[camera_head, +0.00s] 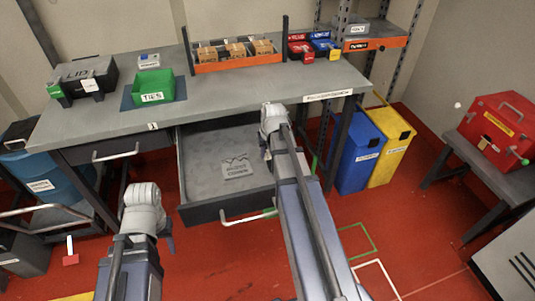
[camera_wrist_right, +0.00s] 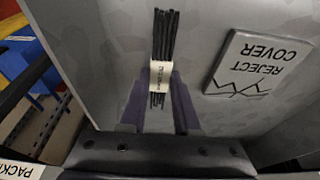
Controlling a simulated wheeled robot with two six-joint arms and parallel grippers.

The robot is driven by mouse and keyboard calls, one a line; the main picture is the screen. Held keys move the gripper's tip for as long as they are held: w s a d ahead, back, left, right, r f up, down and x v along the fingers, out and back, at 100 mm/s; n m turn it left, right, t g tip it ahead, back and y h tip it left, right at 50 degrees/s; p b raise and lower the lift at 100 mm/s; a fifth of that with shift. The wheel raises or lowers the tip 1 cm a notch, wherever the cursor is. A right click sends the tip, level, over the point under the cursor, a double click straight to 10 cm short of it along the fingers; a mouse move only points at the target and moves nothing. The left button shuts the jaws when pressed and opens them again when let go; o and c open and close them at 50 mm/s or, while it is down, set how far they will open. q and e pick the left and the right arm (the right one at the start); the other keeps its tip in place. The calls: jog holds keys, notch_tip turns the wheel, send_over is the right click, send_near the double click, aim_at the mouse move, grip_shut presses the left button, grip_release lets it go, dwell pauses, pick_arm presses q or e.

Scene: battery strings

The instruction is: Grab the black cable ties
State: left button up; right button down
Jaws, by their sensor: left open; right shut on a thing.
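A bundle of black cable ties (camera_wrist_right: 165,35) with a pale label band shows in the right wrist view, upright in the picture. My right gripper (camera_wrist_right: 158,95) is shut on it, its two fingers on either side below the label. In the head view my right arm reaches over the open grey drawer (camera_head: 203,160), and its own wrist hides its fingers and the ties. My left gripper (camera_head: 168,238) is open and empty in front of the drawer at the left, mostly hidden behind its wrist.
A grey plate marked "REJECT COVER" (camera_head: 237,166) lies in the drawer; it also shows in the right wrist view (camera_wrist_right: 258,65). On the bench (camera_head: 215,100) stand a green bin labelled TIES (camera_head: 153,87), a black lidded box (camera_head: 85,77) and an orange-edged tray (camera_head: 235,63). Blue (camera_head: 355,150) and yellow (camera_head: 392,143) bins stand right.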

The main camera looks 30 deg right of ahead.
aim_at(268, 155)
notch_tip(268, 155, up, 10)
jog(key=p, duration=0.9)
jog(key=shift+p, duration=0.35)
